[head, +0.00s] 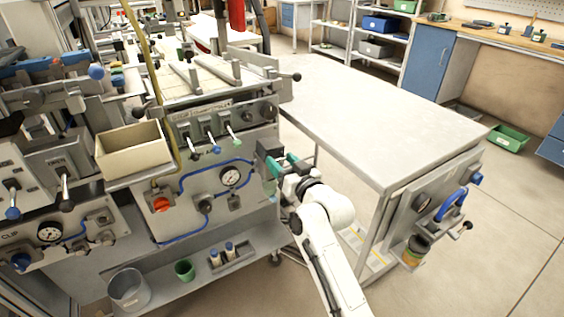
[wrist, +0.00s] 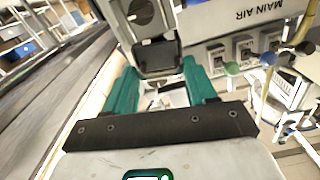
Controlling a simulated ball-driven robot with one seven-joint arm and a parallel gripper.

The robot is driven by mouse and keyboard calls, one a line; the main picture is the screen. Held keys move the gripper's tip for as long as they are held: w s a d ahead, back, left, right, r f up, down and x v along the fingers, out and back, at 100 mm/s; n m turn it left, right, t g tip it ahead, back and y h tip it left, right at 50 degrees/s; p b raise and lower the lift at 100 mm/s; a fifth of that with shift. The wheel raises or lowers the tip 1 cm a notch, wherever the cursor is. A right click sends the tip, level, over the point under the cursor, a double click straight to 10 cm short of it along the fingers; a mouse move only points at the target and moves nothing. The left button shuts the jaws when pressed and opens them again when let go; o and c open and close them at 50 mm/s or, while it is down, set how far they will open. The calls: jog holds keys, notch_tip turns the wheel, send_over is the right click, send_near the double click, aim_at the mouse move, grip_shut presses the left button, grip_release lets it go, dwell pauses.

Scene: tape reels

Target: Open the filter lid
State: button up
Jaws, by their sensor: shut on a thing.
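My gripper (head: 282,162) is at the right side of the grey machine panel, its teal fingers reaching toward a small grey housing (head: 269,148), which I take to be the filter. In the wrist view my gripper (wrist: 160,74) has one teal finger on each side of a dark block (wrist: 157,55) on the front of this housing, and is shut on it. I take the block to be the filter lid or its handle. A round black part (wrist: 140,12) sits above the block. Whether the lid has swung at all cannot be told.
Lever valves (head: 212,132) and a gauge (head: 230,177) with blue hoses are on the panel left of my gripper. In the wrist view, valves (wrist: 243,48) sit under a "MAIN AIR" label. A grey table (head: 380,110) stands close on the right. Open floor (head: 510,230) lies beyond it.

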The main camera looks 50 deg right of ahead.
jog(key=m+p, duration=0.1)
jog(key=d+m, duration=0.1)
jog(key=m, duration=0.1)
jog(key=r+m+p, duration=0.1)
jog(key=shift+s+d+r+m+p, duration=0.1)
jog(key=shift+s+d+m+p, duration=0.2)
jog(key=shift+d+p, duration=0.05)
jog(key=shift+s+d+f+m+p, duration=0.25)
jog(key=shift+d+m+p, duration=0.5)
jog(key=shift+m, duration=1.4)
jog(key=shift+s+d+f+m+p, duration=0.2)
jog(key=shift+d+m+p, duration=0.55)
jog(key=shift+m, duration=1.45)
jog(key=shift+s+d+f+m+p, duration=0.25)
jog(key=shift+d+m+p, duration=0.5)
jog(key=shift+m, duration=1.4)
jog(key=shift+a, duration=0.1)
jog(key=o, duration=1.2)
jog(key=shift+f, duration=0.1)
jog(key=shift+o, duration=0.4)
jog(key=shift+w+r, duration=0.1)
jog(key=shift+r, duration=0.1)
